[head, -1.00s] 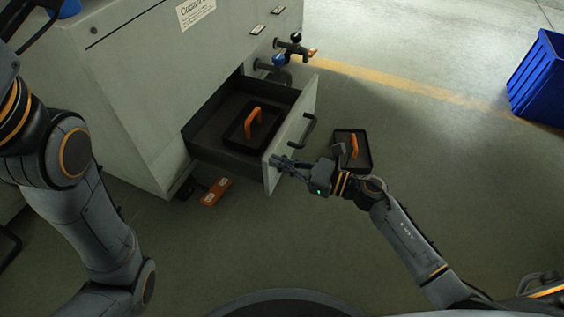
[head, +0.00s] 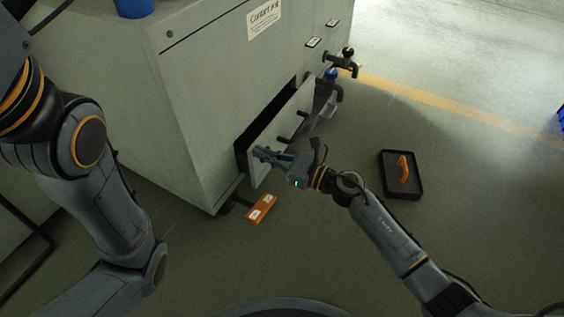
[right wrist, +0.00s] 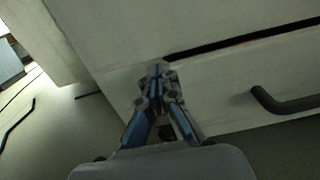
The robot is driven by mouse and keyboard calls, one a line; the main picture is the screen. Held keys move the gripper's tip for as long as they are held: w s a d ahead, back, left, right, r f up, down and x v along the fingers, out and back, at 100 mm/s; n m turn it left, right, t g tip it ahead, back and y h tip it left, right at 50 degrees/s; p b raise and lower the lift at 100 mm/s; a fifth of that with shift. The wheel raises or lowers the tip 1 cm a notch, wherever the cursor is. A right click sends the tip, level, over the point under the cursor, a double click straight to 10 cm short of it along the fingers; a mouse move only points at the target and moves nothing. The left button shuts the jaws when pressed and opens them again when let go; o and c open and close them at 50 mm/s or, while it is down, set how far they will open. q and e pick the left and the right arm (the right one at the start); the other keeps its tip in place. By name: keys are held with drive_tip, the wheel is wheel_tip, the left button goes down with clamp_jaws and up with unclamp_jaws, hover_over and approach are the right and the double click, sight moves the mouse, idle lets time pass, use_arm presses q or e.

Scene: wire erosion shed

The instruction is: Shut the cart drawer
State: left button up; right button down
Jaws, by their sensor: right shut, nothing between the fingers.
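The cart (head: 175,95) is a large pale grey box at the upper middle of the head view. Its drawer (head: 284,112) stands a little way out, with a dark gap behind the front panel; the inside is mostly hidden. A dark bar handle shows on the drawer front in the right wrist view (right wrist: 285,102). My right gripper (head: 259,151) is shut and empty, with its tips at the left part of the drawer front. In the right wrist view its tips (right wrist: 157,68) seem to touch the panel below the dark gap. Only my left arm's links show; its gripper is out of view.
A black tray with an orange handle (head: 401,174) lies on the floor to the right. Valves (head: 341,64) stick out from the cart's right side. A blue object (head: 133,7) stands on top.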

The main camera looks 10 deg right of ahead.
drive_tip(key=x, duration=0.5)
drive_tip(key=shift+w+b, duration=0.1)
drive_tip(key=shift+b, duration=0.3)
drive_tip(key=shift+r, duration=0.2)
